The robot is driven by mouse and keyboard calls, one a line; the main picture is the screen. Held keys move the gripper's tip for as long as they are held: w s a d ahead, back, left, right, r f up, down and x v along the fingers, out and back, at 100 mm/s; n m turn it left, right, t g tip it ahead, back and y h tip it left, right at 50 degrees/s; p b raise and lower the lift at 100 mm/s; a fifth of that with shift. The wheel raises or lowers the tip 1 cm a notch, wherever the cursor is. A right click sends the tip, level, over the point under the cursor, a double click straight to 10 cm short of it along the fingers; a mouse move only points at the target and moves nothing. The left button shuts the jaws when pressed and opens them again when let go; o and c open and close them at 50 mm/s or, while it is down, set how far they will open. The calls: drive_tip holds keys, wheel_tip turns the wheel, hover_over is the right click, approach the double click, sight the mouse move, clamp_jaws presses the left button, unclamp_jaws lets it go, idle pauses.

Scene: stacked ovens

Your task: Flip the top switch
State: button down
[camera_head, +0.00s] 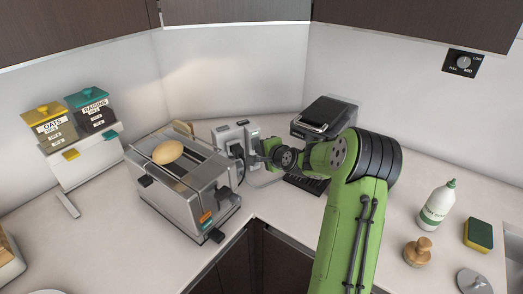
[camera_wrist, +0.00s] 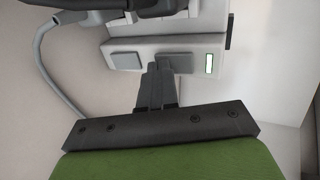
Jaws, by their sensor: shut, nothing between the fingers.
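A pale switch box (camera_head: 236,134) stands in the back corner behind the toaster, with dark plugs at its front. The wrist view shows two flat grey rocker switches, a left one (camera_wrist: 125,60) and a right one (camera_wrist: 178,62), on its face, and a lit green indicator (camera_wrist: 209,63) beside the right one. I cannot tell which is the top switch. My gripper (camera_wrist: 158,68) is shut and empty, its tips at the right switch's near left edge and overlapping it in view. Contact cannot be told. In the head view my gripper (camera_head: 256,148) is small and partly hidden.
A metal toaster (camera_head: 185,180) with a potato-like item (camera_head: 167,152) on top stands left of the box. A dark appliance (camera_head: 325,117) stands behind my arm. A grey cable (camera_wrist: 47,65) curves left of the box. A bottle (camera_head: 436,205) and sponge (camera_head: 478,235) are at right.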

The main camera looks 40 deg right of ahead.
drive_tip(key=shift+w+r+t, duration=0.2)
drive_tip(key=shift+r+t, duration=0.1)
drive_tip(key=shift+r, duration=0.5)
drive_tip(key=shift+f, duration=0.15)
